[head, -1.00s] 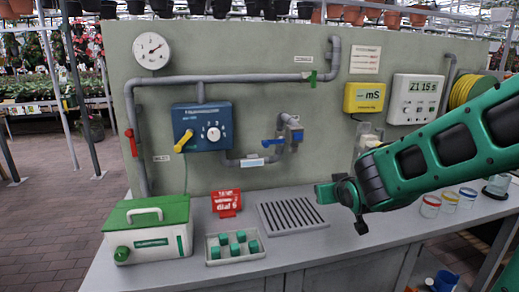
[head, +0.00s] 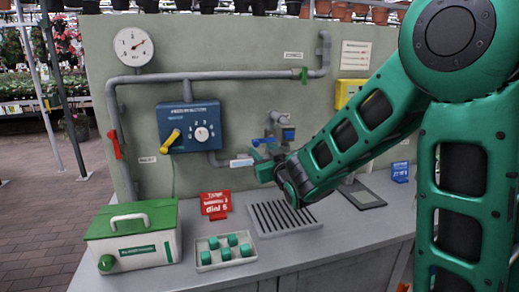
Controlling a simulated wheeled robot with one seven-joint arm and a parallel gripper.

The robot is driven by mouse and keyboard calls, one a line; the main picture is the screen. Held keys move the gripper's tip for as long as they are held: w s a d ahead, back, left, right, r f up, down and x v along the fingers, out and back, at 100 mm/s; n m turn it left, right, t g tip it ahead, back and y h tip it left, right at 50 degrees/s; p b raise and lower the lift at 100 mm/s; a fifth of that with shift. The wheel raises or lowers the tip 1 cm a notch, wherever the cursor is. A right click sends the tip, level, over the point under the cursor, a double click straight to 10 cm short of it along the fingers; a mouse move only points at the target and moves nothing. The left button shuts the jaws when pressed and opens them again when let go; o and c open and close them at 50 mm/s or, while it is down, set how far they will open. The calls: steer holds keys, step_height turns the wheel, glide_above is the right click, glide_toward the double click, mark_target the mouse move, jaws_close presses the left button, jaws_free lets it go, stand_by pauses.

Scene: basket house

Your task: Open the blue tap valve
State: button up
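The blue tap valve (head: 288,134) sits on a grey tap in the middle of the wall panel, with a blue lever (head: 262,141) reaching left. My gripper (head: 262,162), green and dark, is just below and in front of the lever in the head view. It overlaps the lower part of the tap and hides the spout. I cannot tell whether it touches the lever or whether its fingers are open or closed. The slotted drain tray (head: 284,217) lies on the bench below.
A blue box (head: 190,127) with a yellow lever and a white dial is left of the tap. A red sign (head: 215,204), a green-lidded case (head: 133,236) and a tray of green blocks (head: 224,251) stand on the bench. My arm covers the right side.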

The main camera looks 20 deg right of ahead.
mark_target(257, 145)
steer(key=shift+w+a, duration=0.2)
steer(key=shift+w, duration=1.95)
